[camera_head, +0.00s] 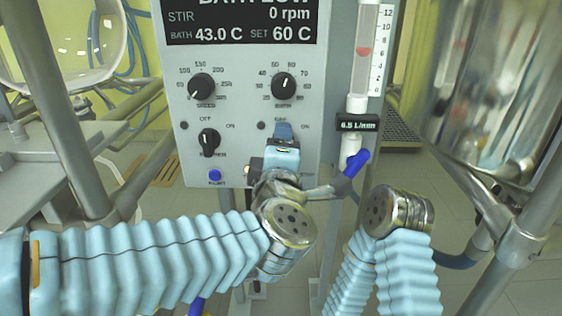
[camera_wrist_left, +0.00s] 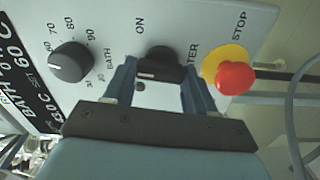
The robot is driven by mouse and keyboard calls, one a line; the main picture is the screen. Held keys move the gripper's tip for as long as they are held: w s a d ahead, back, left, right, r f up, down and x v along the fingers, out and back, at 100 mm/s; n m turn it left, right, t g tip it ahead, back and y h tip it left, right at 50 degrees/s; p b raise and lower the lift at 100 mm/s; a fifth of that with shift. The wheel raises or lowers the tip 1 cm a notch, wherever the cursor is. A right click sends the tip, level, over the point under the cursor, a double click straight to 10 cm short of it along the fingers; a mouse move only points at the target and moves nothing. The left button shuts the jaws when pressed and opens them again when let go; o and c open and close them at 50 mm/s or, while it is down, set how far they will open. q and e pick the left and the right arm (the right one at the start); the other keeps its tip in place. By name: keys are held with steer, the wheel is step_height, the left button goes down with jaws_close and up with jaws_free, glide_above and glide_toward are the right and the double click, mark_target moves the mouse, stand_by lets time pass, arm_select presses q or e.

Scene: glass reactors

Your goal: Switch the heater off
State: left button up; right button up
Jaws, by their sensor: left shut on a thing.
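The heater knob (camera_wrist_left: 160,62) is a dark switch knob on the grey control panel (camera_head: 240,95), between the ON mark and a partly covered label ending in "TER" in the left wrist view. My left gripper (camera_wrist_left: 158,85) has its two blue fingers on either side of this knob and is shut on it. In the head view, the left gripper (camera_head: 283,140) covers the heater knob, with the OFF and ON marks just above and beside it. I cannot tell clearly which mark the knob points to. My right arm's end shows at lower right, but its gripper fingers do not show.
The display (camera_head: 240,20) reads STIR 0 rpm, BATH 43.0 C and SET 60 C. The bath dial (camera_head: 283,86), speed dial (camera_head: 202,87) and stirrer-side switch (camera_head: 209,140) are close by. A red stop button (camera_wrist_left: 235,78) sits beside the left gripper. A blue-handled lever (camera_head: 355,163) is at right.

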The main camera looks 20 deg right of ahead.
arm_select(q)
steer(key=shift+f+n+b, duration=0.15)
steer(key=shift+n+b, duration=0.35)
steer(key=shift+n, duration=0.2)
steer(key=o, duration=1)
steer(key=shift+o, duration=0.2)
steer(key=v, duration=1.3)
steer(key=shift+s+p, duration=0.35)
steer(key=shift+s, duration=0.05)
steer(key=shift+a, duration=0.15)
